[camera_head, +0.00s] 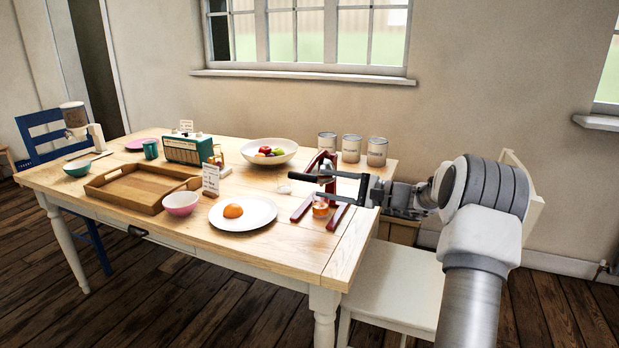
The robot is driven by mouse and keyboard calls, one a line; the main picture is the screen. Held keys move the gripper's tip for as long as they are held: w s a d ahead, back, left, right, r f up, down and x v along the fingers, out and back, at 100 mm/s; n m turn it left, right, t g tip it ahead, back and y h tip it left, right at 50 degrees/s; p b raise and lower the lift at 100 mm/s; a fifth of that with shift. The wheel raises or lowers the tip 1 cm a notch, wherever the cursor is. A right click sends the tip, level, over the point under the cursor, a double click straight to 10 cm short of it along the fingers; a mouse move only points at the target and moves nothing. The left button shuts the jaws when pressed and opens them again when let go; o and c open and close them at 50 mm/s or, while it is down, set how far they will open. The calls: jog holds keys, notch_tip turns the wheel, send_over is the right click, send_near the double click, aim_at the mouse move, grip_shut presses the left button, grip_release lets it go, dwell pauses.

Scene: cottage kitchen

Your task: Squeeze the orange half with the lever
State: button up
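The lever press (325,162) has a red frame and stands near the right end of the wooden table. A dark bar (303,178), which looks like its lever, sticks out to the left. An orange item (320,209) sits low within the press; I cannot tell whether it is the orange half or a glass with something orange. A round orange piece (233,211) lies on a white plate (262,222) to the left. My gripper (335,186) reaches in from the right at lever height. Its dark fingers look apart, one above the other; contact with the lever is unclear.
Left of the plate are a pink bowl (180,204), a small sign (211,179) and a wooden tray (112,197). A fruit bowl (285,146) and three cans (351,149) stand behind. A white chair (395,285) is by the table's right end.

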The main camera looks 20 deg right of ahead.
jog(key=p+v, duration=0.1)
jog(key=v, duration=0.9)
jog(key=shift+p, duration=0.35)
dwell(2.1)
